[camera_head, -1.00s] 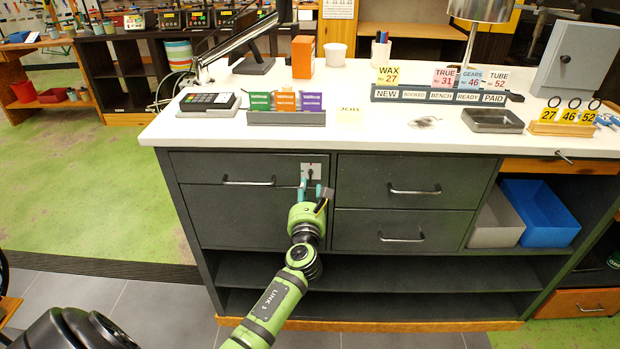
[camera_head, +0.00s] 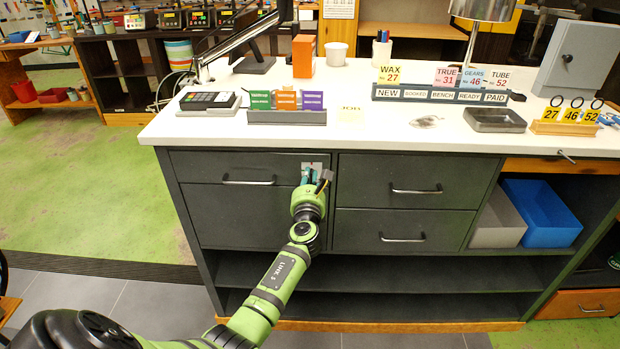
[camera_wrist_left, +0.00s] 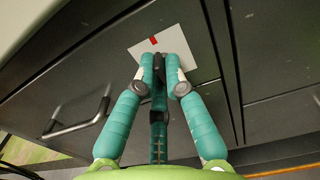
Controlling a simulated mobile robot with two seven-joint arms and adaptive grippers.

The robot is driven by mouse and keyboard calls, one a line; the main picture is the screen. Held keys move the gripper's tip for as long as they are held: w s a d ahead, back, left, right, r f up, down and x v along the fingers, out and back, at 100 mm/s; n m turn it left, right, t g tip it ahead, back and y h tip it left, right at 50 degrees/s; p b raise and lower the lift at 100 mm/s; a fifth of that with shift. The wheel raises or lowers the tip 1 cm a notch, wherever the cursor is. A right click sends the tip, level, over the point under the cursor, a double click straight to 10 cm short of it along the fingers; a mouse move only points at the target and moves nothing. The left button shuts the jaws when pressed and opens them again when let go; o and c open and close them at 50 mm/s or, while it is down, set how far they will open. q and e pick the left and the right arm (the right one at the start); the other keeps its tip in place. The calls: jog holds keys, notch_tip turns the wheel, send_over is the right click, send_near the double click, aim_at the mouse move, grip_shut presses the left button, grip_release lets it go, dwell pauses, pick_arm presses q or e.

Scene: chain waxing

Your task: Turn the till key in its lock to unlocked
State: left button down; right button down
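The till lock's pale square plate (camera_head: 318,166) is on the front of the upper left drawer, near its right edge. In the left wrist view the plate (camera_wrist_left: 176,43) has a red mark at its upper left. My left gripper (camera_head: 312,178) is at the plate. In the left wrist view its teal fingers (camera_wrist_left: 160,72) converge at the plate with a narrow dark piece between the tips, apparently the till key (camera_wrist_left: 159,66). They look closed on it. The fingers hide most of the key, so its turn angle is unclear. My right gripper is not in view.
A drawer handle (camera_head: 248,182) is left of the lock, and more handles are on the right drawers. The white counter top (camera_head: 375,140) overhangs just above. It carries a card terminal (camera_head: 207,101), packets and a sign rack. Open shelves (camera_head: 400,270) lie below the drawers.

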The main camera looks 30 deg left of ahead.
pick_arm(q)
jog(key=shift+f, duration=0.1)
jog(key=n+b, duration=0.2)
jog(key=n, duration=0.4)
jog(key=n+b, duration=0.3)
jog(key=n, duration=0.3)
jog(key=n+b, duration=0.3)
jog(key=n, duration=0.2)
jog(key=shift+f+n, duration=0.35)
jog(key=shift+n, duration=0.05)
dwell(0.4)
jog(key=c, duration=1.3)
grip_release()
